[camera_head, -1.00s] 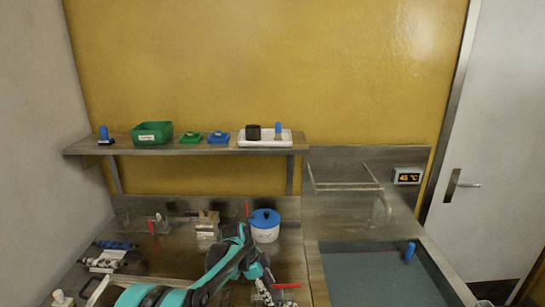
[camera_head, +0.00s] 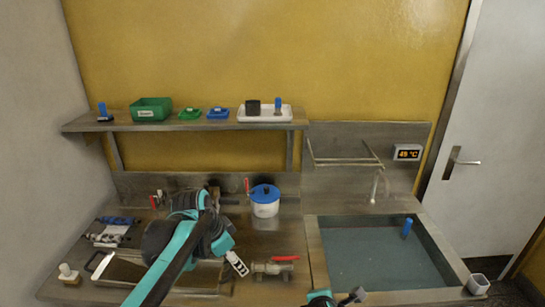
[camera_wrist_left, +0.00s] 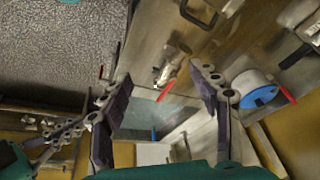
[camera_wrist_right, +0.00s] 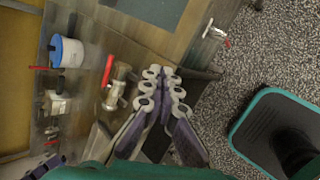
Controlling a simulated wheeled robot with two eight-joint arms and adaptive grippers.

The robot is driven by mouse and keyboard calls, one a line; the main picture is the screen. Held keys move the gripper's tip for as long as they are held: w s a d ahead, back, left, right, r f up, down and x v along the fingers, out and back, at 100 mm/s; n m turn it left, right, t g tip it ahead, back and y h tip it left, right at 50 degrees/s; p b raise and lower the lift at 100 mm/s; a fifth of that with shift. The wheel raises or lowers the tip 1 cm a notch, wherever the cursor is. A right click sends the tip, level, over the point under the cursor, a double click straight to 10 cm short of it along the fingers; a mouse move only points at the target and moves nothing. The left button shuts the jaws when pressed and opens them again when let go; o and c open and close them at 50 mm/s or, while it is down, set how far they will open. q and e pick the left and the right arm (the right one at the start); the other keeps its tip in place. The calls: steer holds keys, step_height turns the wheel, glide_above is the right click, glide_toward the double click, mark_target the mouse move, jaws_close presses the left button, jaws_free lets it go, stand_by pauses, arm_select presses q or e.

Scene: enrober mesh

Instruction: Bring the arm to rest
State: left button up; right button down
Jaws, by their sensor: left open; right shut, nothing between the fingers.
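My left gripper (camera_head: 237,263) is over the worktop, left of the red-handled valve (camera_head: 272,268), at the end of my teal-and-black arm. In the left wrist view its two fingers (camera_wrist_left: 160,82) are spread apart with nothing between them. My right gripper (camera_head: 352,297) is at the bottom edge of the head view, in front of the sink's near left corner; most of that arm is out of view. In the right wrist view its fingers (camera_wrist_right: 166,76) are together and empty, with the valve (camera_wrist_right: 117,85) beside them.
A white pot with blue lid (camera_head: 265,205) stands behind the valve. A tray (camera_head: 120,272) lies partly behind my left arm. The sink basin (camera_head: 375,260) is at right, with a blue-handled item (camera_head: 407,228). A shelf (camera_head: 185,122) holds bins.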

arm_select(q)
steer(key=s+a+f+n+t+y, duration=0.1)
steer(key=s+a+f+n+t, duration=0.1)
steer(key=s+n, duration=0.3)
steer(key=s+a+f+n+t+y, duration=0.1)
steer(key=s+a+n, duration=0.4)
steer(key=s, duration=0.7)
step_height(320, 180, down, 2)
steer(key=shift+a+f+t+y, duration=0.1)
steer(key=shift+a+t+y, duration=0.2)
steer(key=shift+t, duration=0.3)
arm_select(e)
steer(key=s+d+m+y, duration=0.1)
steer(key=s+m, duration=0.3)
steer(key=m, duration=0.6)
steer(key=s+d+m+g+y, duration=0.1)
steer(key=s+d+m, duration=0.3)
steer(key=m, duration=0.5)
steer(key=shift+f+m, duration=0.25)
steer(key=shift+m, duration=0.15)
